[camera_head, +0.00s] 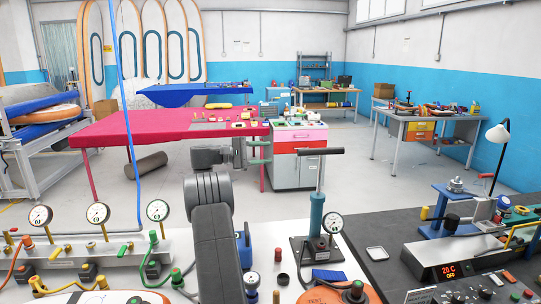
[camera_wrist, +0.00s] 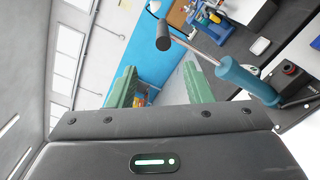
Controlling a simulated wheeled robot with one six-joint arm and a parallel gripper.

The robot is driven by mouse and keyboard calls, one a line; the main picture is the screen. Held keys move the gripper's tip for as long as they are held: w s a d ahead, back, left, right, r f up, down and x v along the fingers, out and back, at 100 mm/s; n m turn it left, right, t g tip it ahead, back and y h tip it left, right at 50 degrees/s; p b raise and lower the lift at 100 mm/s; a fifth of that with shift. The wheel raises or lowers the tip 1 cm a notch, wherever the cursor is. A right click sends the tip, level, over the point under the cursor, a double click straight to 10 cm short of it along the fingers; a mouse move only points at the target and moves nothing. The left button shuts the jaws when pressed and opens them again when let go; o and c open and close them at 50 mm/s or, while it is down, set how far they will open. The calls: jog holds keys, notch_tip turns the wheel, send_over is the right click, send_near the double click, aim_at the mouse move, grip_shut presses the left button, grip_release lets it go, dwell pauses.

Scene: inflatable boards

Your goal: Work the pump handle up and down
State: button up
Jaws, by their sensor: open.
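The hand pump stands upright on a dark base plate on the bench, with a teal cylinder (camera_head: 317,213) and a thin metal rod. Its black T-shaped handle (camera_head: 321,151) is raised well above the cylinder. My gripper (camera_head: 268,151) is open and empty, left of the handle at about its height in the head view, with green fingers pointing toward it. In the wrist view, the handle (camera_wrist: 163,38) shows nearly end-on beyond the tips of my gripper (camera_wrist: 158,72), apart from both fingers. The teal cylinder (camera_wrist: 246,81) is right of the fingers there.
A round gauge (camera_head: 332,223) sits beside the pump. Other gauges (camera_head: 97,213) and valves line the bench at left. A display unit (camera_head: 452,258) and a lamp (camera_head: 497,134) stand at right. A magenta table (camera_head: 150,126) and drawer cabinet (camera_head: 292,171) are behind my gripper.

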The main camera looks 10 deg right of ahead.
jog(key=shift+d, duration=0.1)
jog(key=n+t+y+b, duration=0.3)
jog(key=t+b, duration=0.2)
send_near(309, 152)
jog(key=p+x, duration=0.1)
jog(key=x, duration=0.2)
jog(key=p+x, duration=0.1)
jog(key=x, duration=0.3)
jog(key=w+p+x, duration=0.1)
jog(key=x, duration=0.2)
jog(key=shift+w+d+f, duration=0.1)
jog(key=shift+d+f, duration=0.05)
jog(key=shift+f, duration=0.15)
grip_shut()
